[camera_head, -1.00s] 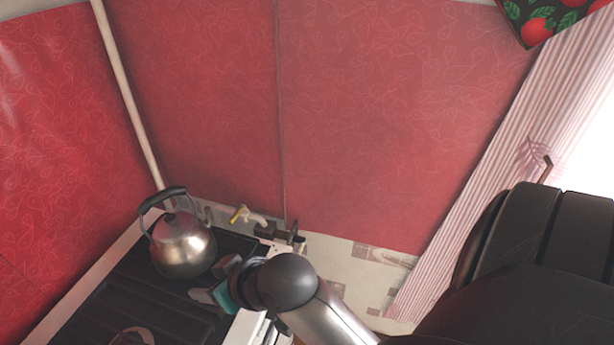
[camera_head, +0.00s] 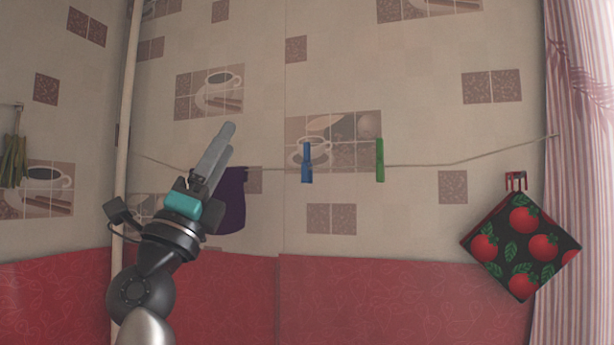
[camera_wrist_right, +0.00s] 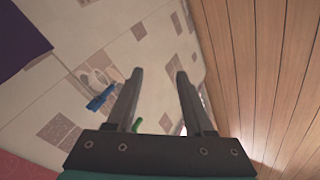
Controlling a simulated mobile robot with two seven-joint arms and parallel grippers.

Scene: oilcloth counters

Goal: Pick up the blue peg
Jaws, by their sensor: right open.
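The blue peg (camera_head: 307,163) is clipped upright on a string stretched across the tiled wall. It also shows in the right wrist view (camera_wrist_right: 101,98), left of the fingers and apart from them. My right gripper (camera_head: 224,140) is raised in front of the wall, to the left of the blue peg in the head view. In the right wrist view its two fingers (camera_wrist_right: 158,80) are spread, with nothing between them. My left gripper is in neither current view.
A green peg (camera_head: 380,160) hangs on the string (camera_head: 450,164) right of the blue one. A purple cloth (camera_head: 232,205) hangs partly behind my right gripper. A tomato-patterned potholder (camera_head: 522,247) hangs from a red hook at the right, beside a striped curtain (camera_head: 577,200).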

